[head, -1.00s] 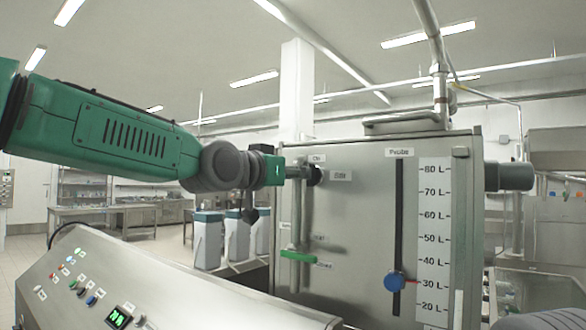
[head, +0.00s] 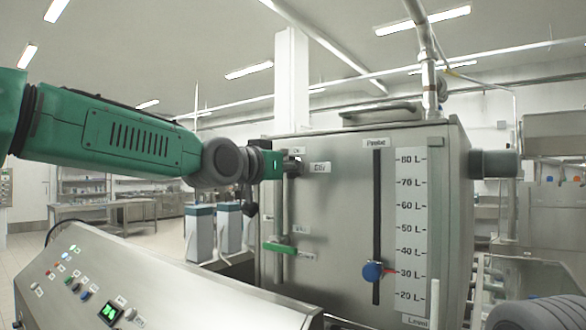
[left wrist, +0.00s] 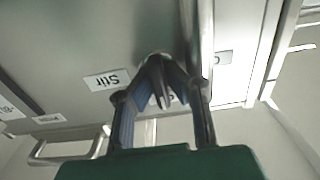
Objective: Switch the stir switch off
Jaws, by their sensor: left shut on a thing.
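The stir switch (head: 296,167) is a small dark knob high on the left of the steel tank's front, between the "On" label (head: 297,151) and the "Stir" label (head: 320,168). My left gripper (head: 288,166) reaches it from the left and is shut on it, covering most of it. In the left wrist view, both fingers (left wrist: 162,92) converge at the switch, beside the upside-down "Stir" label (left wrist: 107,79). The exact switch angle is hard to tell. My right gripper is not in view.
A green lever (head: 290,248) sits lower on the tank front (head: 338,225), near a vertical pipe. A blue knob (head: 373,271) rides a dark slot beside the litre scale (head: 411,225). A sloped control panel (head: 165,290) stands in front at lower left.

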